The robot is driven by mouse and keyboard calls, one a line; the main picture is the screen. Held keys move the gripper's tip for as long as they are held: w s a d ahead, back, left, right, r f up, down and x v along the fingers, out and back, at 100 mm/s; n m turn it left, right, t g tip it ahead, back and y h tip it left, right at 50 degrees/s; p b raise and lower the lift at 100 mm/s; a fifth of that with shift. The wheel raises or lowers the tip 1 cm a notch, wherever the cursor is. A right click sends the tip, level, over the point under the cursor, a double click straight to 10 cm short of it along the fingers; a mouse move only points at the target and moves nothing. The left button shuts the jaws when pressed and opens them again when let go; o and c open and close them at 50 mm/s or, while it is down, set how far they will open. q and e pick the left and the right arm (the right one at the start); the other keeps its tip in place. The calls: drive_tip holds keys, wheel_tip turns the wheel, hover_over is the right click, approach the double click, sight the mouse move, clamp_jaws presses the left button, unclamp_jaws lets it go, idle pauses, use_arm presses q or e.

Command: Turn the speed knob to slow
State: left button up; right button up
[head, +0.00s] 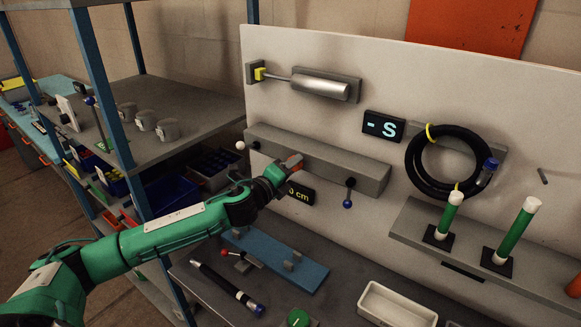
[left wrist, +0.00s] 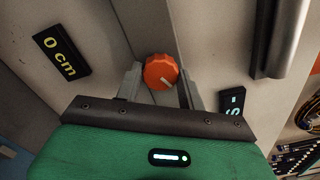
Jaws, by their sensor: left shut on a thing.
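Any slow or fast marking is not readable. My right gripper is not in view.
A display reading "- S" (head: 384,127) and one reading "0 cm" (head: 299,194) are near the bar. A blue-tipped lever (head: 348,194) hangs to the right. A coiled black hose (head: 414,165) and green cylinders (head: 511,230) are farther right. A blue plate (head: 300,275) lies on the bench below.

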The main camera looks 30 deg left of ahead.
use_arm(q)
drive_tip(key=shift+f, duration=0.1)
drive_tip(key=o, duration=1)
drive_tip(key=s+b, duration=0.2)
drive_tip(key=s, duration=0.2)
drive_tip(key=s+a+b, duration=0.1)
drive_tip(key=s+b, duration=0.1)
drive_tip(key=s, duration=0.3)
drive_tip(key=s+a+b, duration=0.1)
drive_tip(key=s+b, duration=0.1)
drive_tip(key=s, duration=0.2)
drive_tip(key=shift+s, duration=0.3)
